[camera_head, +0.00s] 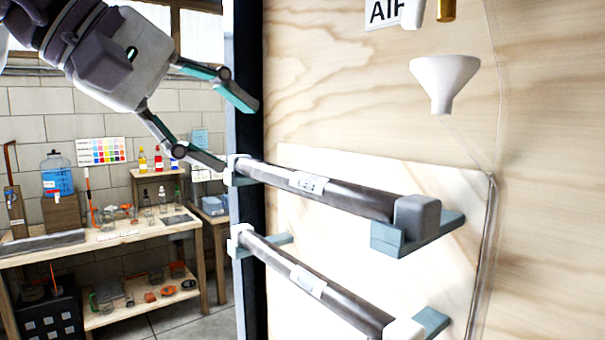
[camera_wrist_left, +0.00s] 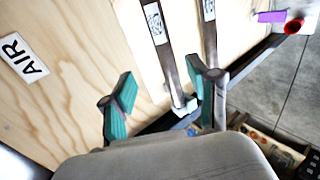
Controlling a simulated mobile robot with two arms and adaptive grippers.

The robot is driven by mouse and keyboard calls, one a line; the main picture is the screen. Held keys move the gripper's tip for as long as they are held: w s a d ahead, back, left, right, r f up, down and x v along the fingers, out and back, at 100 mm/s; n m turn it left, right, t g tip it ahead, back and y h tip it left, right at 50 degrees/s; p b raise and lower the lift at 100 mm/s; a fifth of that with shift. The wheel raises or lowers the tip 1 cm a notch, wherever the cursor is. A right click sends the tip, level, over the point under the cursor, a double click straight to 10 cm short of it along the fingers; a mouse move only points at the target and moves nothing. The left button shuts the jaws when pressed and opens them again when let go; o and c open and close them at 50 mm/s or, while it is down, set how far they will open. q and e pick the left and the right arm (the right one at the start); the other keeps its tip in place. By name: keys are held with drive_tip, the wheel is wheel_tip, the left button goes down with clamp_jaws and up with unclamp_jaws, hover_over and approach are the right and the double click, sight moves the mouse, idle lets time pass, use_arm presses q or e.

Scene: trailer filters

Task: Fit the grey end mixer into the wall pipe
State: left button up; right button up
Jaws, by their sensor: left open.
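Two dark wall pipes with white labels run along the plywood wall in the head view: an upper pipe (camera_head: 330,193) and a lower pipe (camera_head: 315,285). A grey block-shaped end piece (camera_head: 417,216), which looks like the grey end mixer, sits at the upper pipe's right end on a blue-grey bracket. The upper pipe's left end has a white fitting (camera_head: 236,168). My left gripper (camera_head: 238,132) is open and empty, its lower finger close to that fitting; contact cannot be told. The wrist view shows the open fingers (camera_wrist_left: 162,100) and a white pipe end (camera_wrist_left: 184,106) between them.
A white funnel (camera_head: 444,80) and an AIR sign (camera_head: 384,12) are on the wall above. The lower pipe has a white fitting (camera_head: 403,330) at its right end. A workbench (camera_head: 110,238) with bottles and jars stands at the left, beyond the wall's dark edge.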

sight(287, 176)
use_arm(q)
drive_tip(key=p+x, duration=0.2)
drive_tip(key=x, duration=0.4)
drive_tip(key=shift+w+d+f, duration=0.15)
drive_tip(key=shift+d, duration=0.2)
drive_tip(key=x, duration=0.1)
drive_tip(key=p+x, duration=0.1)
drive_tip(key=x, duration=0.1)
drive_tip(key=shift+a+f, duration=0.2)
drive_tip(key=shift+a, duration=0.05)
drive_tip(key=shift+w+d+f, duration=0.15)
drive_tip(key=shift+d, duration=0.1)
drive_tip(key=c, duration=0.5)
drive_tip(key=shift+a, duration=0.2)
drive_tip(key=c, duration=0.5)
clamp_jaws()
use_arm(e)
drive_tip(key=r, duration=0.1)
drive_tip(key=s+a+r, duration=0.1)
drive_tip(key=r, duration=0.1)
drive_tip(key=shift+s+a+r, duration=0.15)
drive_tip(key=shift+s+a, duration=0.05)
